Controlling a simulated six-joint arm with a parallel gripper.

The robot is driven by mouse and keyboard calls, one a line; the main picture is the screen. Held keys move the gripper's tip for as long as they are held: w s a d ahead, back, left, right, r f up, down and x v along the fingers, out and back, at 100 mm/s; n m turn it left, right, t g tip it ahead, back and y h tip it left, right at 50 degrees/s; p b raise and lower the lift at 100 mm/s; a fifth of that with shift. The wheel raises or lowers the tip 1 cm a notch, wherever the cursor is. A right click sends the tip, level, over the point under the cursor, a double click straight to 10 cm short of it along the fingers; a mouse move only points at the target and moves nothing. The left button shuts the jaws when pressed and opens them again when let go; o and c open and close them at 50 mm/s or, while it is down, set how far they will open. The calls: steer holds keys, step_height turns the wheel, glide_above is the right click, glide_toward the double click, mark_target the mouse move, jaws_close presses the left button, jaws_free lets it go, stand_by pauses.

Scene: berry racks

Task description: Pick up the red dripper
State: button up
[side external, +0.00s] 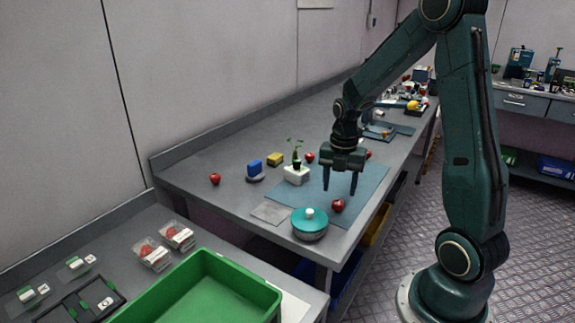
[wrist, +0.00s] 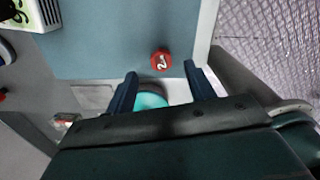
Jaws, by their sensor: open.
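The red dripper (side external: 338,205) is a small round red piece on the blue mat (side external: 372,184), near the mat's front edge. In the wrist view it shows as a red disc with a white mark (wrist: 161,60), just beyond and between my fingertips. My gripper (side external: 340,190) points down above the mat with its two fingers apart and nothing between them. In the wrist view my gripper (wrist: 160,71) has the dripper roughly centred between its fingers. The exact height gap is hard to tell.
A pot with a teal lid (side external: 309,224) stands close in front of the dripper. A white planter (side external: 296,175) with a seedling, a blue block (side external: 254,167), a yellow sponge (side external: 275,159) and several red round things lie behind. A green tray (side external: 205,290) is at front left.

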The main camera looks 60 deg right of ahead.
mark_target(338, 203)
steer(key=shift+s+a+f, duration=0.1)
steer(key=shift+a+f, duration=0.05)
steer(key=shift+f, duration=2.1)
steer(key=shift+c, duration=0.2)
steer(key=c, duration=1)
